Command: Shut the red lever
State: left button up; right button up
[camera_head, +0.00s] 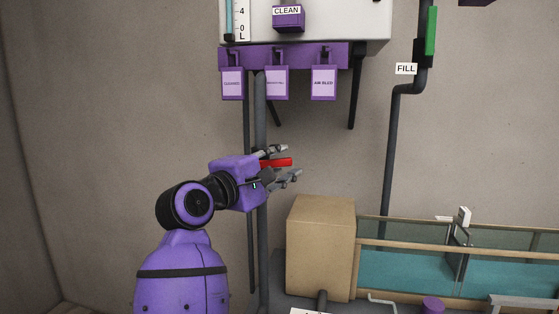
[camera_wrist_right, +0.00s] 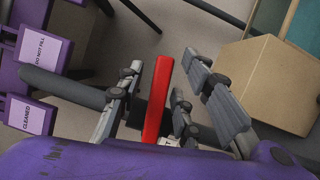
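The red lever (camera_head: 283,162) is a flat bar on the dark vertical pipe (camera_head: 261,120) below the wall tank. My right gripper (camera_head: 287,164) reaches it from the left in the head view, with one finger above the bar and one below. In the right wrist view the red lever (camera_wrist_right: 157,98) lies between the two spread fingers of the right gripper (camera_wrist_right: 166,65), with gaps on both sides. That gripper is open. The lever's pivot end is mostly hidden by the gripper. My left gripper is not in view.
Purple hanging tags (camera_head: 277,82) hang above the gripper, under the white tank (camera_head: 335,22). A cardboard box (camera_head: 320,248) stands below right, beside a glass-sided trough (camera_head: 415,270). A dark pipe with a green handle (camera_head: 431,30) and a FILL label (camera_head: 405,69) runs at right.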

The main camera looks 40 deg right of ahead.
grip_shut()
dwell(0.3)
jog(key=shift+f+m+b, duration=0.65)
jog(key=shift+m+b, duration=0.05)
jog(key=shift+b, duration=0.5)
jog(key=shift+y, duration=0.3)
jog(key=shift+m, duration=0.3)
grip_release()
jog(key=shift+r, duration=0.1)
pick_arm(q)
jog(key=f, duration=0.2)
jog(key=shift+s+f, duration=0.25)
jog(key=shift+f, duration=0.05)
